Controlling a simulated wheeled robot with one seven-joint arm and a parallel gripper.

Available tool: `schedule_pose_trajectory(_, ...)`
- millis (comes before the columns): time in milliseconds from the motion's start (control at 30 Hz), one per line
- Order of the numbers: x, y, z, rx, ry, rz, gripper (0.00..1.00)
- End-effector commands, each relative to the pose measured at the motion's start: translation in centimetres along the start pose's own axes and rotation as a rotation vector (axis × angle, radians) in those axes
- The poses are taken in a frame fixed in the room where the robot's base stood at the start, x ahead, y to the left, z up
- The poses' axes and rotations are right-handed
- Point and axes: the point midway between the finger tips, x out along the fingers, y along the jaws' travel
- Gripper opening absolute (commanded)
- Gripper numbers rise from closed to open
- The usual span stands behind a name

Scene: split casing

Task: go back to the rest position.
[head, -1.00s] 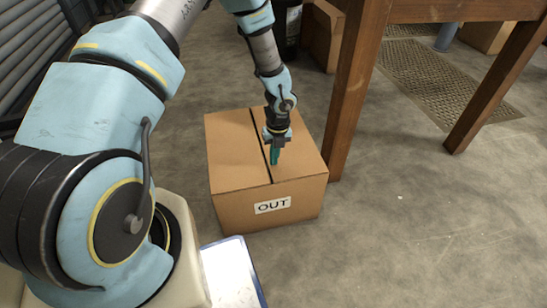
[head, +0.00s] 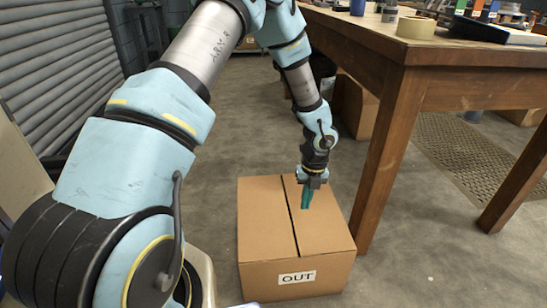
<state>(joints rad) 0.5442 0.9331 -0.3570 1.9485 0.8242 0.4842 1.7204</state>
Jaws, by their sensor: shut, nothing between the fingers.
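My gripper (head: 307,198) points down over the top of a closed brown cardboard box (head: 262,222) labelled OUT. Its teal fingers are together with nothing seen between them. The fingertips show just right of the dark seam between the box's flaps. I cannot tell whether they touch the box top. My arm reaches across from the left, bent downward at the wrist.
A wooden table (head: 420,62) stands right of the box, its near leg close to the box. A grey shutter (head: 62,75) is at left. Floor at lower right is clear.

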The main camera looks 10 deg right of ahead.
Motion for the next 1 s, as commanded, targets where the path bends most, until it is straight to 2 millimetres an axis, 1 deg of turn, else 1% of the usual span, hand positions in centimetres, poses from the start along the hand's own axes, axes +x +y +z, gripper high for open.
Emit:
schedule_pose_trajectory(67,-0.3,0.3,0.2,-0.023,-0.001,0.001,0.0)
schedule_pose_trajectory(167,-1.6,2.2,0.9,-0.155,-0.007,0.005,0.0)
schedule_pose_trajectory(267,-4.3,5.9,1.9,-0.437,-0.017,0.009,0.0)
schedule_pose_trajectory(300,-5.6,7.8,2.2,-0.586,-0.022,0.009,0.0)
schedule_pose_trajectory(367,-7.6,10.8,2.4,-0.829,-0.029,0.006,0.0)
schedule_pose_trajectory(400,-8.9,12.8,2.4,-0.996,-0.032,0.003,0.0)
schedule_pose_trajectory(467,-10.7,15.7,2.1,-1.248,-0.035,-0.007,0.0)
schedule_pose_trajectory(500,-11.8,17.6,1.7,-1.416,-0.036,-0.015,0.0)
schedule_pose_trajectory(567,-13.5,20.2,1.0,-1.67,-0.034,-0.032,0.0)
schedule_pose_trajectory(600,-14.5,21.9,0.5,-1.834,-0.03,-0.045,0.0)
schedule_pose_trajectory(700,-16.5,25.1,-1.1,-2.202,-0.013,-0.083,0.0)
schedule_pose_trajectory(800,-17.9,27.5,-2.7,-2.505,0.014,-0.12,0.0)
schedule_pose_trajectory(1000,-20.0,30.8,-5.6,-3.004,0.093,-0.198,0.0)
